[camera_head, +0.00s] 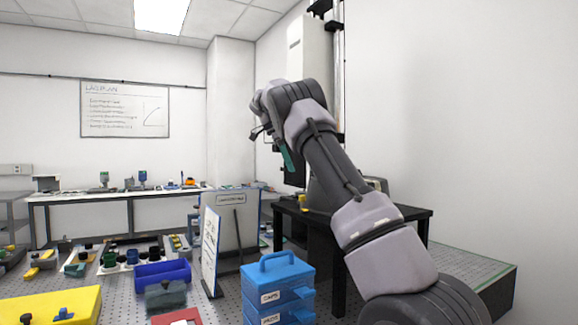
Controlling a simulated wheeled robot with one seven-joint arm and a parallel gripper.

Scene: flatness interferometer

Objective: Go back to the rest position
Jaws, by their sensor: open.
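My arm reaches up from the bottom right, with its wrist raised in front of the tall white instrument (311,55) near the corner of the room. My gripper (270,142) is at the far end of the wrist, small and partly hidden by it. It is open, and I cannot make out its fingers clearly. A green piece (286,156) shows just below the wrist; I cannot tell whether it touches the gripper.
A black table (412,213) stands behind my forearm. A blue case (280,273), an upright sign board (210,250), a blue bin (162,273) and a yellow block (50,305) crowd the front. A long bench (120,195) lines the back wall. The upper middle air is free.

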